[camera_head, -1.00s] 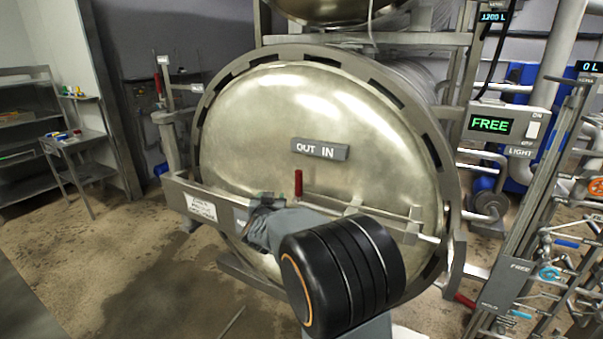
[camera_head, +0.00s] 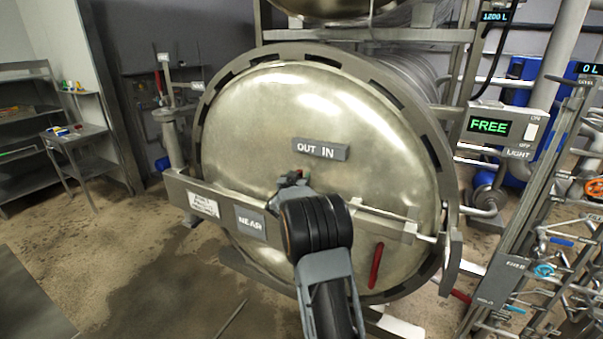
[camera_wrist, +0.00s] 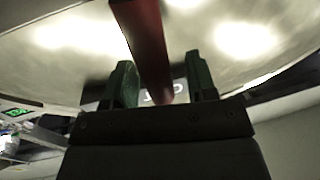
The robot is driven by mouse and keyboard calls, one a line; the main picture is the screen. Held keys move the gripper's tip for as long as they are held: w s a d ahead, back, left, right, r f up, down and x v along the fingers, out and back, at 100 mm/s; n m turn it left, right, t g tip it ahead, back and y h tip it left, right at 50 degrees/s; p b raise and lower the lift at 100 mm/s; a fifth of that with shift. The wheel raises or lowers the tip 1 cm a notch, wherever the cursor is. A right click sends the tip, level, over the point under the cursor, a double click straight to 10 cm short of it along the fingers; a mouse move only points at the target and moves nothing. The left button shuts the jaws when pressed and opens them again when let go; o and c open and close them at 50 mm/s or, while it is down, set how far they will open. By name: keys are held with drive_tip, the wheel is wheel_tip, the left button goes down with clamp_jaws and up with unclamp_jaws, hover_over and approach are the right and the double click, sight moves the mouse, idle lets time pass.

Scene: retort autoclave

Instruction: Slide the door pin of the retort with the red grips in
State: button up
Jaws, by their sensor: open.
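The retort's big round metal door (camera_head: 250,120) fills the middle of the head view, with an "OUT IN" plate (camera_head: 321,149) on it. My gripper (camera_head: 291,182) is at the door just below that plate and hides most of the upper red grip there. In the wrist view this red grip (camera_wrist: 146,40) runs between the two green fingers of my gripper (camera_wrist: 158,66). The fingers are apart, one on each side, and I cannot tell if either touches it. A second red grip (camera_head: 376,265) shows low on the door. The pin rod (camera_head: 385,213) is partly hidden by my arm.
A bar with a "NEAR" plate (camera_head: 250,222) crosses the door's front. A "FREE" display box (camera_head: 490,125) and a rack of pipes and valves (camera_head: 545,240) stand at right. Shelves (camera_head: 30,140) stand at far left. The floor at left is open.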

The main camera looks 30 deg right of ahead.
drive_tip(key=shift+x, duration=0.95)
clamp_jaws()
